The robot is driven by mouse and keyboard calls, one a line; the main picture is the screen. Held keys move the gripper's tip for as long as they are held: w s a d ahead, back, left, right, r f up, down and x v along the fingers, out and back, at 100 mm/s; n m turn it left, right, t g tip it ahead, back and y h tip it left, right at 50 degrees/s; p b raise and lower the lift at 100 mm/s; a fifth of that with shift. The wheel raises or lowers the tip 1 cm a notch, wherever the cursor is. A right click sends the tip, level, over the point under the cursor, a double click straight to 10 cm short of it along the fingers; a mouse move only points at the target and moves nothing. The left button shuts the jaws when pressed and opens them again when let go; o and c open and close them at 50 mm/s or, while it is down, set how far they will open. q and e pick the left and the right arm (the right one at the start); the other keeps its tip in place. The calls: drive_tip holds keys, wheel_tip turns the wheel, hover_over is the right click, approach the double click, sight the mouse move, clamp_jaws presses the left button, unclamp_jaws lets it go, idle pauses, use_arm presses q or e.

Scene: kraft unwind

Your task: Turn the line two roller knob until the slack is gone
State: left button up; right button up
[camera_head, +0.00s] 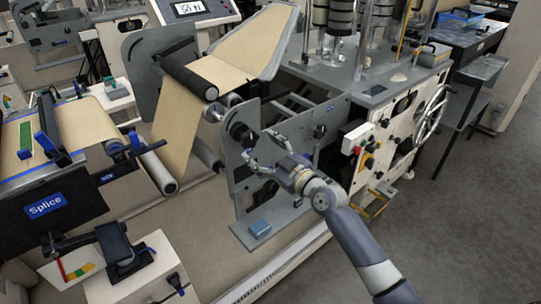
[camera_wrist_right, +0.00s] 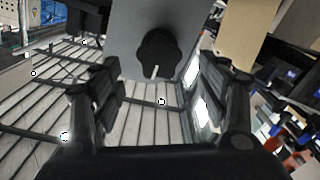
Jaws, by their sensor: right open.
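A black roller knob (camera_head: 238,131) sits on the grey side plate (camera_head: 240,185) of the machine. In the right wrist view the knob (camera_wrist_right: 157,54) is lobed, with a white pointer line toward its lower edge. My right gripper (camera_head: 260,150) is open and empty, just in front of the plate and slightly below and right of the knob. In the wrist view its fingers (camera_wrist_right: 160,88) stand apart, with the knob ahead between them and not touched. The brown kraft web (camera_head: 177,125) runs down from the upper roller; I cannot tell how slack it is. My left gripper is out of view.
A cream panel with buttons (camera_head: 367,150) and a handwheel (camera_head: 430,113) stands to the right. A splice table (camera_head: 45,205) is at left. Grey floor (camera_head: 475,230) at right is clear.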

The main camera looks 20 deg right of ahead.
sight(252, 141)
drive_tip(key=x, duration=0.2)
drive_tip(key=b+x, duration=0.1)
drive_tip(key=x, duration=0.1)
drive_tip(key=shift+w+f, duration=0.2)
drive_tip(key=shift+w, duration=0.2)
drive_tip(key=shift+w+a+b, duration=0.3)
drive_tip(key=shift+w+b, duration=0.25)
drive_tip(key=shift+w, duration=0.3)
drive_tip(key=shift+r, duration=0.1)
